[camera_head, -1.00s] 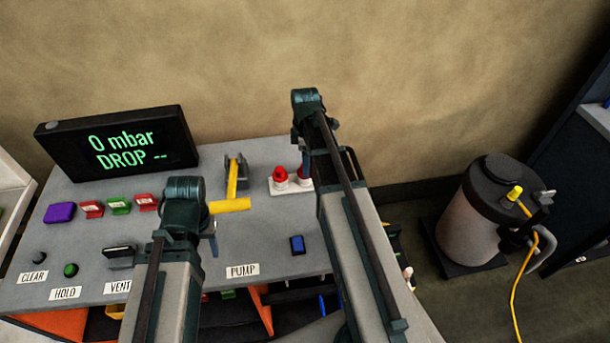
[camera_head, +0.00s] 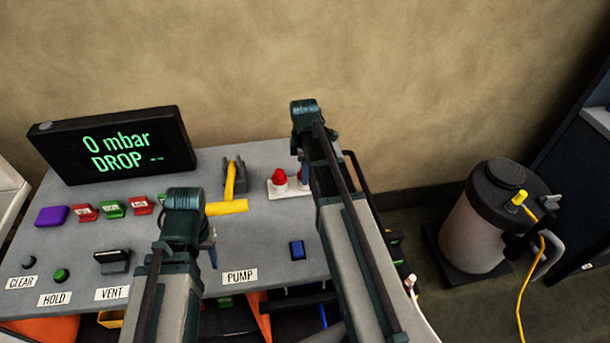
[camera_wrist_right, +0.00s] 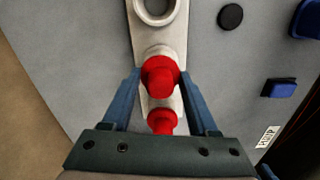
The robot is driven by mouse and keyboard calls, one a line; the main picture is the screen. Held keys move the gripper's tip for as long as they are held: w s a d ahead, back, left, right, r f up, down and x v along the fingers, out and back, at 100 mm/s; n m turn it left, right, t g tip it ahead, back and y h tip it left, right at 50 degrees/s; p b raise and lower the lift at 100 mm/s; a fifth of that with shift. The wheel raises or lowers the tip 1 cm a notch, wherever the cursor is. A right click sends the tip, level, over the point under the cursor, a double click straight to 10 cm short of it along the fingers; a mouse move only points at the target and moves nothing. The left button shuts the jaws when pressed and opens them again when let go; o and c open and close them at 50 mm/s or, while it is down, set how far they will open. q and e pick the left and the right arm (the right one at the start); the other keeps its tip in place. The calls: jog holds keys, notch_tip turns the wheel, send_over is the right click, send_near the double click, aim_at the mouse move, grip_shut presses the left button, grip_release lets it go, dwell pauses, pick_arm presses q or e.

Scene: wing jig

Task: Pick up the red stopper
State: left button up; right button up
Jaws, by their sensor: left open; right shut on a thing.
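My right gripper (camera_wrist_right: 161,76) is shut on a red stopper (camera_wrist_right: 160,78) at the white holder plate (camera_wrist_right: 171,53). I cannot tell whether this stopper is still seated. A second red stopper (camera_wrist_right: 162,122) shows below it in the right wrist view, nearer the gripper's palm in the picture. In the head view one red stopper (camera_head: 279,177) stands upright on the holder, left of my right arm. The right fingertips are mostly hidden there by the arm. My left gripper (camera_head: 207,252) is open and empty above the bench, left of the blue button.
A yellow-handled lever (camera_head: 229,207) stands behind my left gripper. A black display (camera_head: 113,145) is at the back left, with coloured switches before it. A blue button (camera_head: 297,250) is near the front. A tank (camera_head: 475,230) stands right of the bench.

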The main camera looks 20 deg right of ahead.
jog(key=shift+c, duration=0.9)
pick_arm(q)
jog(key=shift+r, duration=0.15)
pick_arm(e)
jog(key=shift+r, duration=0.2)
notch_tip(320, 180, up, 2)
jog(key=shift+r+p, duration=0.1)
jog(key=shift+p, duration=1.1)
jog(key=shift+s+r+p, duration=0.15)
jog(key=shift+r+p, duration=0.65)
jog(key=shift+p, duration=0.05)
pick_arm(q)
notch_tip(320, 180, up, 5)
jog(key=shift+f+p, duration=0.15)
jog(key=shift+p, duration=0.3)
pick_arm(e)
jog(key=s+a, duration=0.2)
jog(key=s, duration=0.5)
jog(key=s+a, duration=0.2)
jog(key=s, duration=0.6)
jog(key=shift+a+r, duration=0.4)
jog(key=shift+r, duration=0.05)
pick_arm(q)
notch_tip(320, 180, up, 3)
jog(key=p, duration=0.3)
pick_arm(e)
notch_tip(320, 180, up, 3)
